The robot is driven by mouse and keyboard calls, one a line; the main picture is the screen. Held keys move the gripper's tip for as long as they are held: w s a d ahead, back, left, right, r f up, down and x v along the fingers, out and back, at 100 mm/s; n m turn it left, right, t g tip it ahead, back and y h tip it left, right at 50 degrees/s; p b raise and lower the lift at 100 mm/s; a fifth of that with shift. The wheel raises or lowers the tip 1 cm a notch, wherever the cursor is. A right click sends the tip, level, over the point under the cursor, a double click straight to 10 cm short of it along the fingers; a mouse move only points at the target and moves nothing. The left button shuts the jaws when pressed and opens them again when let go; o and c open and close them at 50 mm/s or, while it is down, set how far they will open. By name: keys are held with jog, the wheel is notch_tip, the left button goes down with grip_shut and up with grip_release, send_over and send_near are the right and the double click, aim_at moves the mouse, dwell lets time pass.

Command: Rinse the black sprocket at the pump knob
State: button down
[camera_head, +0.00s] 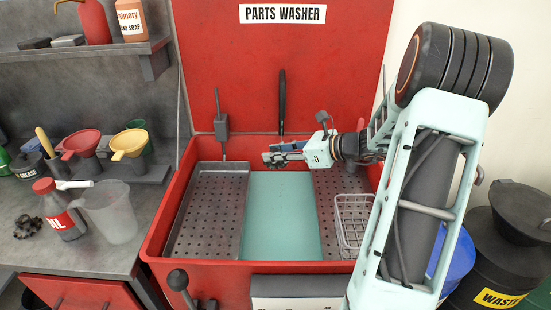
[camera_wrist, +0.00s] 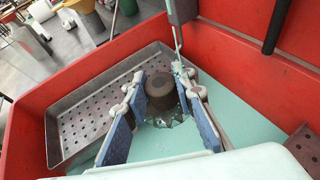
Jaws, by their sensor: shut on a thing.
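My gripper (camera_head: 284,157) is over the back part of the parts washer basin. In the wrist view my gripper (camera_wrist: 158,78) has its fingers closed on both sides of a dark round part with a jagged edge, which looks like the black sprocket (camera_wrist: 162,92). Its lower side is partly hidden. It is hard to make out in the head view. A black round knob (camera_head: 178,279) on a lever stands at the washer's front left, well apart from my gripper. A grey spout unit (camera_head: 221,125) is on the back wall, and it shows close by in the wrist view (camera_wrist: 181,10).
The red washer basin (camera_head: 155,235) has a perforated tray (camera_head: 205,205) at left and a wire basket (camera_head: 353,215) at right. A dark toothed part (camera_head: 28,222), a bottle and a clear jug (camera_head: 108,212) stand on the left bench. A black hose (camera_head: 282,100) rises behind my gripper.

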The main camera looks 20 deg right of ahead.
jog(key=s+a+b, duration=0.1)
jog(key=s+a, duration=0.3)
jog(key=a, duration=0.2)
jog(key=shift+s+a, duration=0.3)
jog(key=shift+s, duration=0.05)
dwell(0.4)
jog(key=shift+r, duration=0.1)
dwell(1.0)
jog(key=s+a+r+p, duration=0.2)
jog(key=a+r, duration=0.2)
jog(key=shift+s+p, duration=0.35)
jog(key=shift+s, duration=0.05)
jog(key=shift+f, duration=0.1)
dwell(0.6)
